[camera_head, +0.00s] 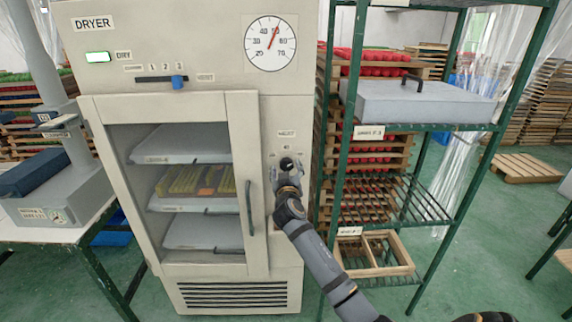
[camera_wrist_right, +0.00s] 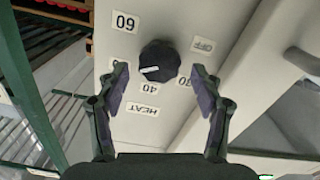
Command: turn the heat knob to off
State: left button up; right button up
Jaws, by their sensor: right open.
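The black heat knob (camera_wrist_right: 160,61) is on the dryer's front panel, to the right of the glass door. It also shows in the head view (camera_head: 287,164), partly hidden by my gripper. In the wrist view its white mark points left, away from the OFF label (camera_wrist_right: 203,45). The labels there are upside down, with 60 at upper left and 40 just below the knob. My right gripper (camera_wrist_right: 160,85) is open, its two pads to either side of the knob's lower part; I cannot tell if they touch it. My left gripper is not in view.
The dryer door (camera_head: 240,190) is closed, with trays behind its glass and a vertical handle (camera_head: 249,207) left of my gripper. A green shelf rack (camera_head: 335,150) stands close on the right. A slider (camera_head: 177,83) and a round gauge (camera_head: 270,43) are above.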

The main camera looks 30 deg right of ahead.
jog(key=shift+w+d, duration=0.45)
jog(key=shift+w, duration=0.15)
jog(key=c, duration=1.1)
jog(key=shift+c, duration=0.2)
